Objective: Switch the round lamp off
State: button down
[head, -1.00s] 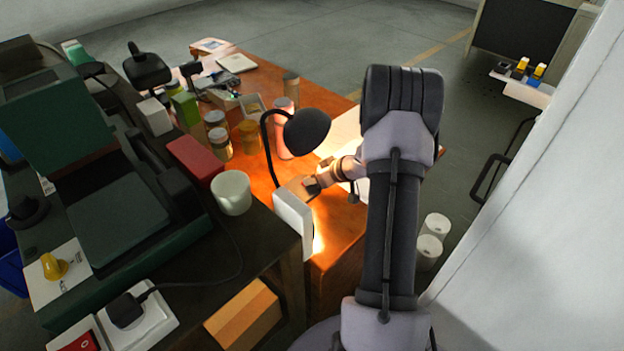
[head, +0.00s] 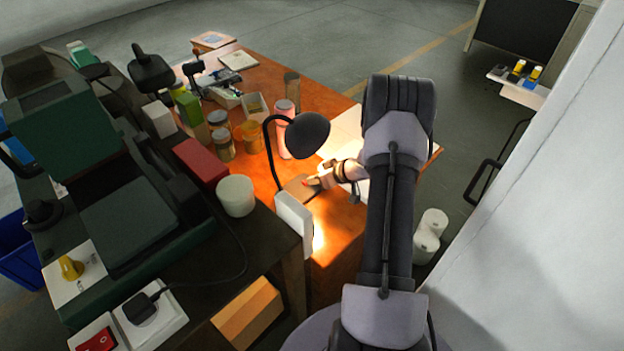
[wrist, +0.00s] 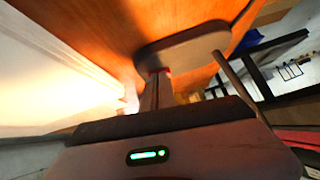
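The round lamp (head: 308,132) has a black dome head on a bent black neck. It is lit and throws a warm glow over the orange-brown table. Its flat base (head: 297,187) sits on the table; in the wrist view the rounded base (wrist: 188,45) lies just past my fingers, with the thin neck rising at right. My gripper (head: 318,180) is at the base in the head view.
A white upright panel (head: 294,222) stands near the table's front edge. A white cup (head: 236,196), a red box (head: 201,161), several jars and a pink bottle (head: 284,135) stand left of or behind the lamp. A pale wall (head: 560,220) is at right.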

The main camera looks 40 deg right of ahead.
jog(key=shift+r, duration=0.1)
jog(key=shift+s+r, duration=0.2)
jog(key=shift+r, duration=0.05)
jog(key=p+v, duration=0.6)
jog(key=v, duration=1)
jog(key=shift+s+r+p, duration=0.25)
jog(key=shift+p, duration=0.15)
jog(key=shift+w, duration=0.1)
